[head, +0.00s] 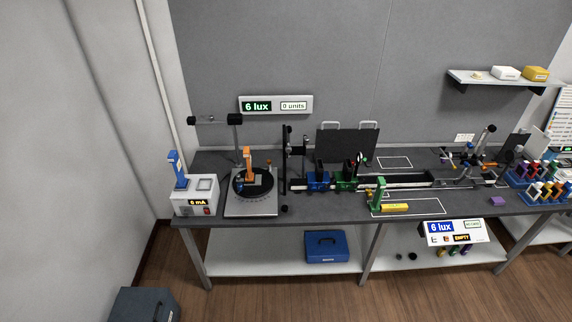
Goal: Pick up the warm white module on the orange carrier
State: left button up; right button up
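An orange upright carrier (248,158) stands on a dark round turntable (262,208) with a grey base (250,212), left of the middle of the bench. Small pale and dark parts sit at the carrier's foot. They are too small for me to tell which of them is the warm white module. Neither of my grippers shows in the head view.
The dark bench (330,205) carries a white supply box (194,203) with a blue upright (177,168), a blue carrier (318,182), and a green carrier (345,180) on a rail. A black post (285,160) stands right of the turntable.

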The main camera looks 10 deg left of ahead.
aim_at(249, 176)
jog(key=z, duration=0.05)
jog(key=i, duration=0.75)
jog(key=u, duration=2.05)
jog(key=i, duration=1)
jog(key=z, duration=1.05)
